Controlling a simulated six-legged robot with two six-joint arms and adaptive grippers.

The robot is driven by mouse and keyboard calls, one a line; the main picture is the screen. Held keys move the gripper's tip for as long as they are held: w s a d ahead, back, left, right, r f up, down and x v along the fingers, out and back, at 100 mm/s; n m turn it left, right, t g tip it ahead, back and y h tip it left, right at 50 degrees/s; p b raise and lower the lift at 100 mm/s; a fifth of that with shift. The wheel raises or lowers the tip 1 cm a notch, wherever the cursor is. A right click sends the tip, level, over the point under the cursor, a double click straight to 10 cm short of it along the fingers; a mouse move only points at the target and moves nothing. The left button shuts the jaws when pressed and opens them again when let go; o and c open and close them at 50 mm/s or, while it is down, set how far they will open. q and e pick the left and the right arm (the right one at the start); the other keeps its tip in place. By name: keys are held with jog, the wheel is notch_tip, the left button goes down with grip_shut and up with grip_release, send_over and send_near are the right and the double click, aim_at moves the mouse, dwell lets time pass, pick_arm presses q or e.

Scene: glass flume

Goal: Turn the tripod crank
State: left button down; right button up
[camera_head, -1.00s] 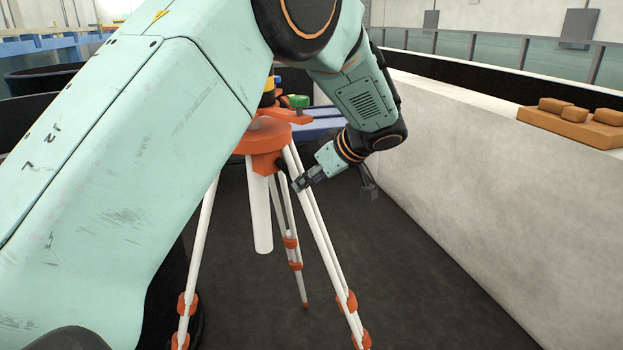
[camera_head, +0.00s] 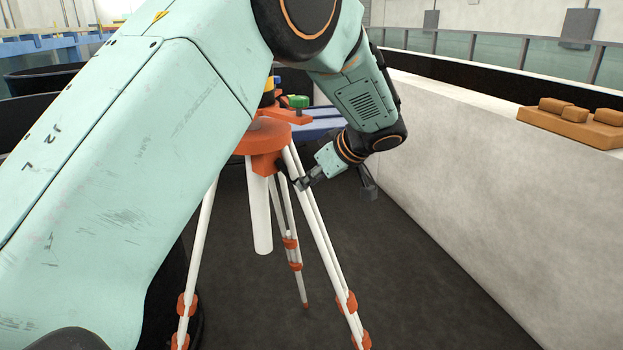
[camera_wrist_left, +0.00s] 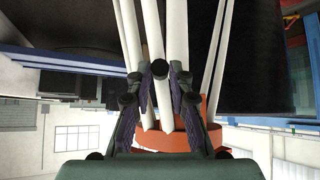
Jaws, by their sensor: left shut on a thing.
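The tripod has an orange head (camera_head: 258,140), white legs (camera_head: 318,225) with orange clamps, and a white centre column (camera_head: 261,225). My left gripper (camera_head: 298,183) is at the tripod's right side, just below the head. In the left wrist view its fingers (camera_wrist_left: 159,76) are closed around a small black round knob, the crank handle (camera_wrist_left: 160,68). The rest of the crank is hard to make out among the fingers and legs. The orange head also shows in the wrist view (camera_wrist_left: 160,139), upside down below the legs. My right gripper is not in view.
A pale wall (camera_head: 490,180) runs along the right, with orange-brown blocks (camera_head: 570,121) on its ledge. A green knob (camera_head: 298,101) stands above the tripod head. Dark floor (camera_head: 400,290) is clear between tripod and wall. My left arm covers much of the left side.

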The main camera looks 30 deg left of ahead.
pick_arm(q)
jog(key=shift+w+b, duration=0.1)
jog(key=shift+b, duration=0.25)
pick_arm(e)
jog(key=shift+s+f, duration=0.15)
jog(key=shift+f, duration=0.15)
